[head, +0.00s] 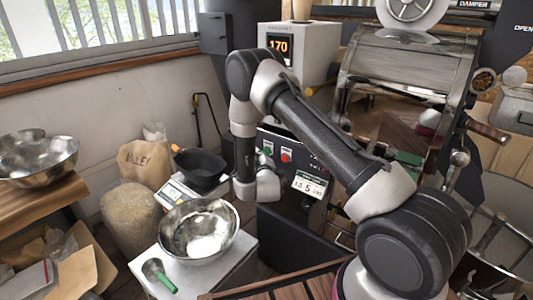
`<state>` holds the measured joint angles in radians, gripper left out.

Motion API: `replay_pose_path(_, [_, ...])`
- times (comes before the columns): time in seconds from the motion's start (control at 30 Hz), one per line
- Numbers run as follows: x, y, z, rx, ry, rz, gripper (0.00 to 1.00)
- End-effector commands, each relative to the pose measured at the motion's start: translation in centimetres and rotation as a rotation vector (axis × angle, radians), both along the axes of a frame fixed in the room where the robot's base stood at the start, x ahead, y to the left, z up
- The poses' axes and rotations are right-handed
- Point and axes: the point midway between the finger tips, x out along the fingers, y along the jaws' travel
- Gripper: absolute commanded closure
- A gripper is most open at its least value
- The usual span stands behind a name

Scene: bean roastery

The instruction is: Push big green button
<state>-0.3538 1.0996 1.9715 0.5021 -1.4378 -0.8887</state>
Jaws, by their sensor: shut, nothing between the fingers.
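A green button (267,151) shows on the dark control panel (315,165) of the roasting machine, just right of my arm's lower links. A red button (286,156) sits to its right on the same panel. My arm reaches up from the lower right, bends over and hangs down in front of the panel's left end. Its wrist is just below and left of the green button in the picture. My gripper's fingers cannot be made out; the wrist seems to hide them. I cannot tell whether anything of mine touches the button.
A metal bowl (198,228) and a green-handled scoop (158,274) rest on a white stand at the lower left. A black pan (203,166) sits on a scale beside sacks. A display (279,46) reads 170. The roaster drum (400,70) stands behind my arm.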

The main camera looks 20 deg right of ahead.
Motion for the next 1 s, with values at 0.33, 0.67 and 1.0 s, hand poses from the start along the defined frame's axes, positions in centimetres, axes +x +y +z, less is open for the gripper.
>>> replay_pose_path(0.33, [0.49,-0.73,0.02,0.000,0.000,-0.001,1.00])
replay_pose_path(0.67, [0.50,-0.73,0.03,0.000,0.000,0.000,1.00])
replay_pose_path(1.0, [0.73,-0.99,0.04,0.000,0.000,0.000,1.00])
